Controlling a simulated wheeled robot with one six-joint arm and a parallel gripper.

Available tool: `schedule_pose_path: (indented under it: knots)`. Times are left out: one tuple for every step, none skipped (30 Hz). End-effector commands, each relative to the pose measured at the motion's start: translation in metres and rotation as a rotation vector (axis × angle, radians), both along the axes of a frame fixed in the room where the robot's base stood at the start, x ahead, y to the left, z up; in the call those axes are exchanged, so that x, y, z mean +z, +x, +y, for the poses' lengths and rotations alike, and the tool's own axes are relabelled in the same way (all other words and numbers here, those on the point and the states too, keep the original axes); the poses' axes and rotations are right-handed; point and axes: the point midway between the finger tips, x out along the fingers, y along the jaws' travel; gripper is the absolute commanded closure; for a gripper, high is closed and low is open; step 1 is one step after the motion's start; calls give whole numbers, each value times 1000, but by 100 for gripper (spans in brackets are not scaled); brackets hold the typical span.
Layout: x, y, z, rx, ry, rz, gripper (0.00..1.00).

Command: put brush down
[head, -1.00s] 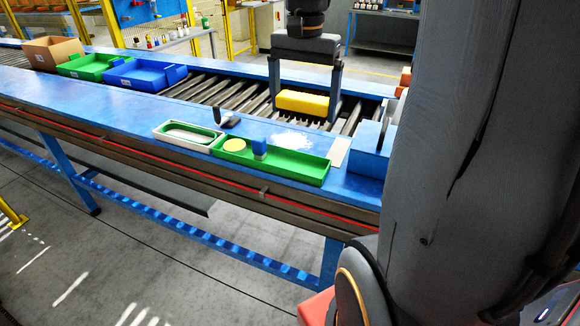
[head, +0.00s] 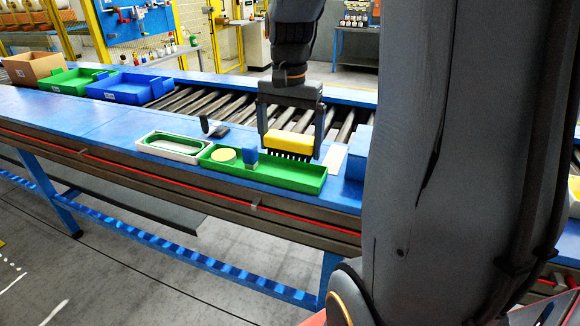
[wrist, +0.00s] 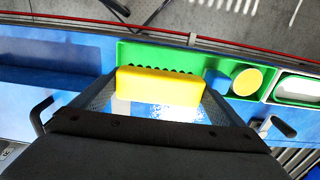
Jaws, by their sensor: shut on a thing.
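My gripper (head: 291,146) is shut on the yellow brush (head: 288,140), with one finger at each end of it. The brush's dark bristles point down. In the head view it hangs over the back right part of the green tray (head: 310,186), and a gap below it cannot be judged clearly. In the wrist view the yellow brush (wrist: 158,88) lies between the fingers, beside the green tray's long wall (wrist: 150,50). A yellow round disc (head: 223,155) and a blue and grey block (head: 250,160) are in the tray's left part.
A white tray with a green rim (head: 175,147) stands left of the green tray. A dark hook-shaped thing (head: 213,128) stands behind. A roller conveyor (head: 235,105) runs behind the blue table. Blue (head: 125,93) and green (head: 75,82) bins are at far left.

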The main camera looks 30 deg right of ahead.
Motion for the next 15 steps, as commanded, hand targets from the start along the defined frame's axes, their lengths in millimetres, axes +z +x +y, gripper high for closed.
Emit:
schedule_pose_path:
  knots:
    - [-7,-1,0,0,1,3,35]
    - [-11,-1,0,0,0,3,35]
    - [-16,-1,0,0,1,2,35]
    - [-19,-1,0,0,0,1,35]
    - [-21,0,0,0,0,0,35]
    - [-24,0,0,0,1,1,35]
    - [-27,-1,0,0,0,1,35]
    - [-30,-1,0,0,1,2,35]
    - [-35,-1,0,0,1,2,35]
    - [-39,-1,0,0,0,3,35]
    - [-44,-1,0,0,0,3,35]
    - [-49,-1,0,0,0,3,35]
    - [-53,-1,0,0,1,2,35]
    - [-56,-1,0,0,1,2,35]
    - [-59,-1,0,0,0,1,35]
